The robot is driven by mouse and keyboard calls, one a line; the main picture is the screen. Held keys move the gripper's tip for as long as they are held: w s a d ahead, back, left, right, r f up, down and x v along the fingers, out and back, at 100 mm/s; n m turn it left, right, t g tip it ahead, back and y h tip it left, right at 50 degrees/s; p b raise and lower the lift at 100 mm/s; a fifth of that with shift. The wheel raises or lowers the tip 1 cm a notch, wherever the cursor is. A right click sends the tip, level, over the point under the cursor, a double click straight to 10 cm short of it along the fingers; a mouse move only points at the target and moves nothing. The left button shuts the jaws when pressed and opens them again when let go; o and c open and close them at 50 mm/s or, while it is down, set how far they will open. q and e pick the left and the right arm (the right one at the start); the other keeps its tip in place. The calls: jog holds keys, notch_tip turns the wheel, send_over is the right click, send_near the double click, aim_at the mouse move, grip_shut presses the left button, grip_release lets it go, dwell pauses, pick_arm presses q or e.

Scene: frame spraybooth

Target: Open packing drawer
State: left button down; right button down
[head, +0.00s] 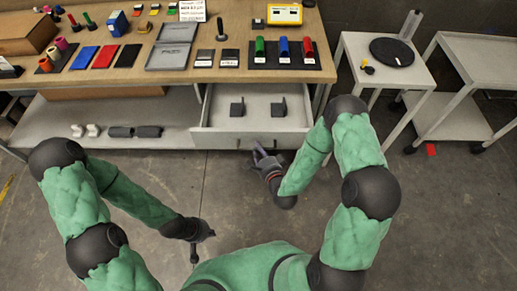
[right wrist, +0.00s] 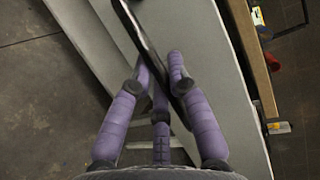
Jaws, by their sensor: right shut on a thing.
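The packing drawer (head: 206,118) under the workbench stands pulled out in the head view, with its inside showing. Two dark grey holders sit in it, a left one (head: 237,107) and a right one (head: 279,107). My right gripper (head: 262,152) is at the middle of the drawer front. In the right wrist view its purple fingers (right wrist: 163,75) are closed around the dark bar handle (right wrist: 140,28), on both sides of it. My left gripper (head: 196,250) hangs over the floor at lower left, away from the drawer; its fingers are too small to read.
The workbench top (head: 140,70) above the drawer carries trays, coloured bottles (head: 283,47) and a yellow device (head: 285,14). A lower shelf (head: 60,116) lies left of the drawer. A white side table (head: 362,70) and a cart (head: 460,122) stand at right. Floor before the drawer is clear.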

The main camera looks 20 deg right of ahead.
jog(key=c, duration=1.1)
grip_release()
jog(key=shift+c, duration=0.2)
jog(key=v, duration=1.2)
jog(key=shift+f, duration=0.1)
jog(key=s+a+f+n+g+y, duration=0.1)
jog(key=s+a+f+n+g, duration=0.1)
jog(key=f+n+g, duration=0.4)
jog(key=s+a+f+n+g+y, duration=0.1)
jog(key=s+a+f+n+g, duration=0.15)
jog(key=f+n+g, duration=0.4)
jog(key=s+a+f+n+g, duration=0.2)
jog(key=s+f, duration=0.1)
jog(key=s, duration=0.2)
jog(key=shift+s+f+n+g, duration=0.2)
jog(key=shift+s+n+g, duration=0.15)
jog(key=shift+s, duration=0.05)
